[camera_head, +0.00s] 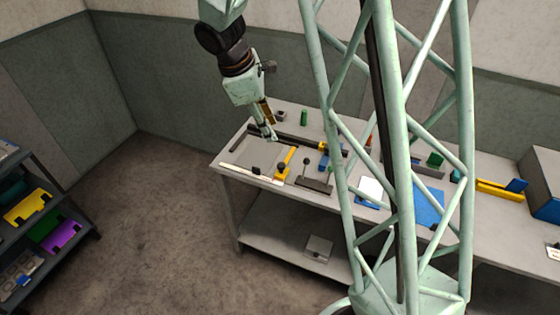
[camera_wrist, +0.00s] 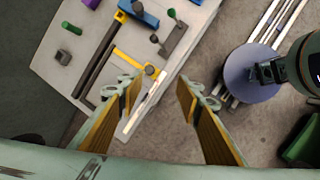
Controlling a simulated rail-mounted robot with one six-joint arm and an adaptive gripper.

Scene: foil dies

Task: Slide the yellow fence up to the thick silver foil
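The yellow fence (camera_head: 289,158) is a thin yellow bar with a thicker yellow base and dark knob at its front end, on the left part of the workbench. It also shows in the wrist view (camera_wrist: 131,59). A flat grey sheet or plate (camera_head: 252,153) lies left of the fence; I cannot tell whether it is the thick silver foil. My gripper (camera_head: 270,137) hangs over the back left of the bench, apart from the fence. In the wrist view my gripper (camera_wrist: 160,86) has its two fingers wide apart with nothing between them.
A pale strip (camera_head: 250,174) runs along the bench's front left edge. A dark rail (camera_head: 298,141) lies behind the fence. A dark stand (camera_head: 314,185) and a blue block (camera_head: 325,160) are right of it. A green cylinder (camera_head: 304,117) stands at the back.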

